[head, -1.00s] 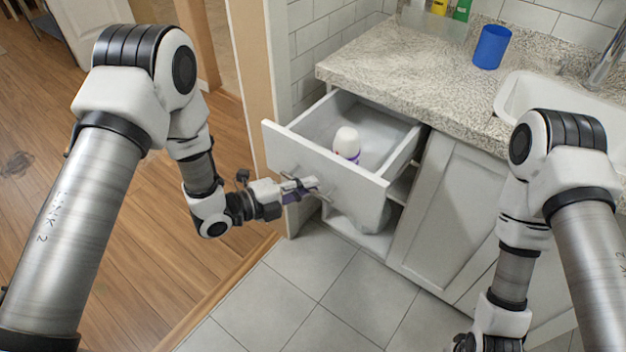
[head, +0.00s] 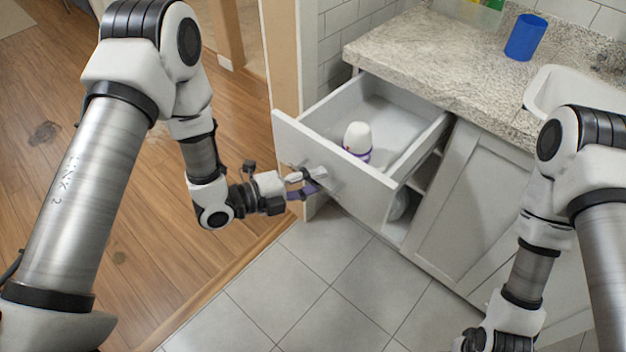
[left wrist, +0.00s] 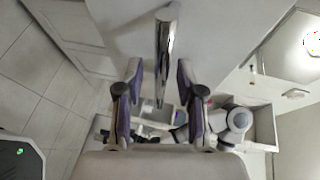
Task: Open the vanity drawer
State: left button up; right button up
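The vanity drawer (head: 335,178) is pulled well out from under the counter in the head view. A white bottle with a purple band (head: 358,138) stands inside it. My left gripper (head: 308,182) is at the drawer's front, by its handle. In the left wrist view, the metal bar handle (left wrist: 166,50) lies between the spread fingers of this gripper (left wrist: 157,75), with a gap on each side. The left gripper is open. My right arm reaches down at the lower right of the head view; its fingers are out of the picture.
The speckled counter (head: 430,65) holds a blue cup (head: 525,38) and a sink (head: 565,92). A closed cabinet door (head: 470,200) is right of the drawer. A wall edge (head: 283,60) stands close to the drawer's left side. The tiled floor (head: 310,290) in front is clear.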

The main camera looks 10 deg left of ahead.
pick_arm(q)
jog(key=v, duration=1.2)
dwell(0.3)
